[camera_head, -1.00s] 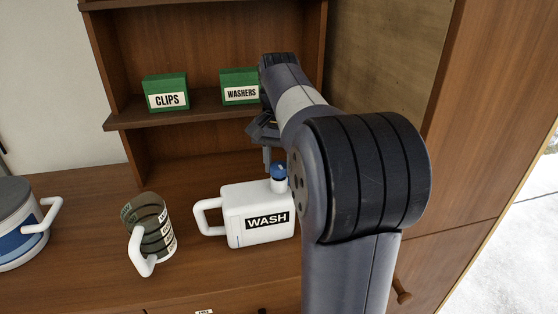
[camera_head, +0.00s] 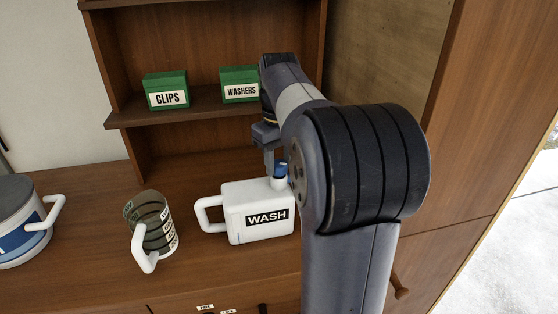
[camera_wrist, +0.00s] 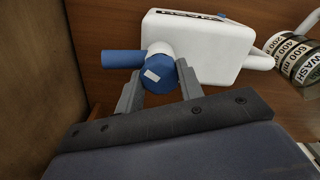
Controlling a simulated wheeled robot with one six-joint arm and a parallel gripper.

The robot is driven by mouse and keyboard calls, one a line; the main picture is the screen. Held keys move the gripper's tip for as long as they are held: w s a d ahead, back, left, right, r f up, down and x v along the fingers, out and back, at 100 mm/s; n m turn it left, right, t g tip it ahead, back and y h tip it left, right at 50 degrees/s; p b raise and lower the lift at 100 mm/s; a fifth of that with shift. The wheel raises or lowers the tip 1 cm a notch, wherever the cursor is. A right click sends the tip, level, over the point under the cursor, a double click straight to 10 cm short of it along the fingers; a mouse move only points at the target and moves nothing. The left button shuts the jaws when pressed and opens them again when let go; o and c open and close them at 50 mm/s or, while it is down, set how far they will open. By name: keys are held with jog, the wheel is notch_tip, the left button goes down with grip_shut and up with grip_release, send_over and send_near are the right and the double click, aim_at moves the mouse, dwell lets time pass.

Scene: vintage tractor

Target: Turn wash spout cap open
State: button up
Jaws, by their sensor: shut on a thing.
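The white WASH jug (camera_head: 258,222) stands on the wooden bench, its handle to the left and its neck at the top right. The blue spout cap (camera_head: 281,169) sits on the neck, partly hidden by my gripper. In the wrist view the cap (camera_wrist: 156,74) shows its round end with a white mark, and a blue tube (camera_wrist: 122,59) sticks out to the left beside it. My gripper (camera_wrist: 160,77) is shut on the cap, one finger on each side. In the head view my gripper (camera_head: 270,158) reaches down at the cap, partly behind my arm.
A clear measuring jug (camera_head: 151,225) with a white handle stands left of the WASH jug. A blue and white container (camera_head: 20,225) is at the far left. Green CLIPS (camera_head: 166,90) and WASHERS (camera_head: 239,85) boxes sit on the shelf above. A wooden side panel is close on the right.

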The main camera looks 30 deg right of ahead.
aim_at(279, 163)
jog(key=n, duration=0.6)
dwell(0.6)
jog(key=o, duration=1)
notch_tip(279, 163, up, 11)
jog(key=shift+f, duration=0.2)
dwell(0.5)
